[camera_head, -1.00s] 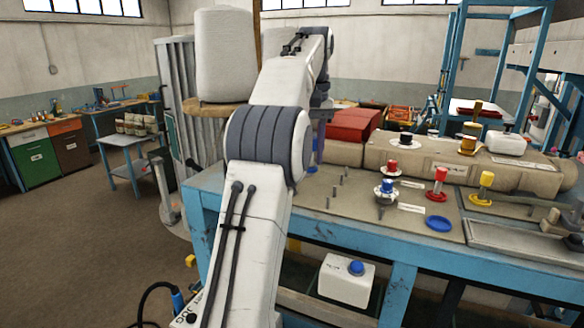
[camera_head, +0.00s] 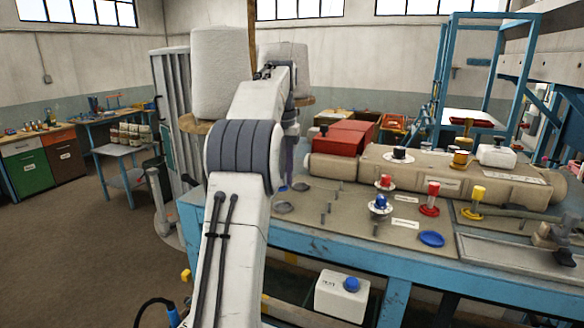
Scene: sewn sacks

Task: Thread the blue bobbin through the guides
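My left arm rises through the middle of the view, and its gripper (camera_head: 286,180) is at the table's left end, mostly hidden behind the arm. A small blue patch (camera_head: 282,188) shows under it; I cannot tell whether this is the blue bobbin in the fingers. Thin upright guide pins (camera_head: 325,208) stand on the tan board, right of the gripper. A blue dish (camera_head: 431,239) lies empty at the board's front. A red bobbin (camera_head: 432,198) and a yellow bobbin (camera_head: 477,200) stand upright on matching dishes. My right gripper is out of view.
Knobs with white discs, one red-topped (camera_head: 386,182) and one blue-topped (camera_head: 380,203), stand right of the pins. A white box with a blue button (camera_head: 341,294) is below the blue table edge (camera_head: 340,256).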

